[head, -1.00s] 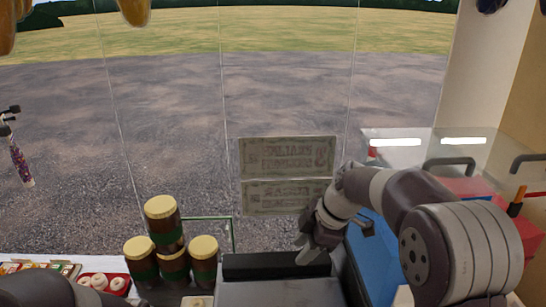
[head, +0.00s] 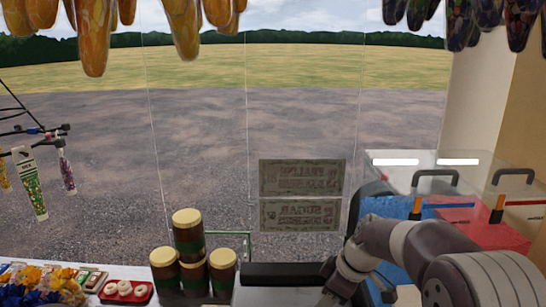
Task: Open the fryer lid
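A dark, low block (head: 290,275) stands at the bottom centre, with a pale grey surface just in front of it cut by the lower picture edge. This may be the fryer and its lid, but I cannot tell for sure. My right arm comes in from the lower right. Its gripper (head: 329,298) is at the bottom edge, just right of the dark block, and its fingers are mostly cut off, so their opening does not show. I cannot tell whether it touches anything. My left gripper is out of view.
A clear case with dark handles (head: 435,176) covers a blue bin (head: 392,221) and a red bin (head: 485,228) on the right. Stacked brown jars (head: 188,232) stand left of the dark block. A red tray (head: 126,292) and sweets are at lower left. Wrapped bags hang above.

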